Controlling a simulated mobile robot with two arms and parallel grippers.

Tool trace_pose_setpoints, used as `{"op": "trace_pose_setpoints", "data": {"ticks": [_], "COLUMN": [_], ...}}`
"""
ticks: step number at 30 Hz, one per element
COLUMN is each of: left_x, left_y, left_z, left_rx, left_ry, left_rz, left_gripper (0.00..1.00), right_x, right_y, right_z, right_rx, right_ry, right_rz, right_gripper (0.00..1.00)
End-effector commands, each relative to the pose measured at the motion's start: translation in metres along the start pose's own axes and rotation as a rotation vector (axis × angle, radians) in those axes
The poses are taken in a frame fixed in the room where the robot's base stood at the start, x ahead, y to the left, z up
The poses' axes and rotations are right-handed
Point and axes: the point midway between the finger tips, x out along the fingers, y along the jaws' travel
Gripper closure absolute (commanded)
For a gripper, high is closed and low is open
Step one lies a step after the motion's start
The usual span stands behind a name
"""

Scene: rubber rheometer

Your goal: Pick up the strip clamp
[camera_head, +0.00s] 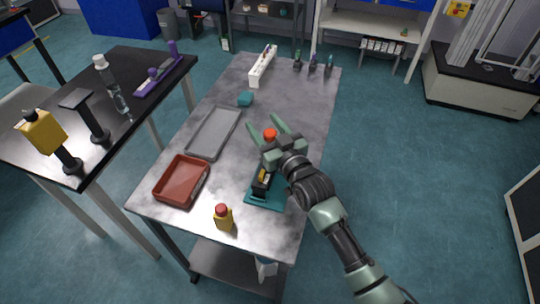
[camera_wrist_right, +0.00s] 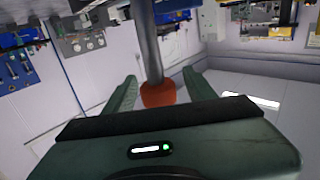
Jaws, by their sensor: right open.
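What looks like the strip clamp, a black body (camera_head: 262,182) with a yellow part, stands on a teal base (camera_head: 256,200) near the right edge of the grey table. My right gripper (camera_head: 267,118) is open above and beyond it, its fingers spread and pointing to the far side. An orange-red knob (camera_head: 269,133) shows between the fingers. In the right wrist view the knob (camera_wrist_right: 158,94) sits on a dark rod (camera_wrist_right: 150,40), between the two fingers and apart from both. I cannot tell whether the rod joins the clamp; my gripper hides part of it. My left gripper is out of view.
A red tray (camera_head: 158,190), a grey tray (camera_head: 193,148) and a yellow bottle with a red cap (camera_head: 223,218) are on the table. A teal block (camera_head: 245,99) and a white rack (camera_head: 262,68) lie farther back.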

Motion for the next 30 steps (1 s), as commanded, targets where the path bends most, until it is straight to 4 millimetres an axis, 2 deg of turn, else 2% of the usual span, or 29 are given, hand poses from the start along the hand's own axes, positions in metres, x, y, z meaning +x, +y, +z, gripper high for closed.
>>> {"op": "trace_pose_setpoints", "data": {"ticks": [2,3,8,9,30], "left_x": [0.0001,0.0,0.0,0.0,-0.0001], "left_y": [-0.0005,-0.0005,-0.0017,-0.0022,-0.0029], "left_z": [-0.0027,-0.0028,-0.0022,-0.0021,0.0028], "left_rx": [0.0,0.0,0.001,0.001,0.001], "left_ry": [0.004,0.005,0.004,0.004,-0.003], "left_rz": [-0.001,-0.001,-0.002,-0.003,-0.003], "left_gripper": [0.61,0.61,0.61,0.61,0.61], "right_x": [-0.0002,-0.0003,-0.0004,-0.0005,-0.0007], "right_y": [0.0,0.0001,0.0002,0.0002,0.0004], "right_z": [0.0,0.0,0.0,0.0,0.0002], "right_rx": [0.0,0.0,0.0,-0.001,-0.001], "right_ry": [0.0,0.0,0.0,0.0,0.0], "right_rz": [0.0,0.0,0.0,0.0,0.001], "right_gripper": [0.45,0.5,0.95,1.0,1.0]}}
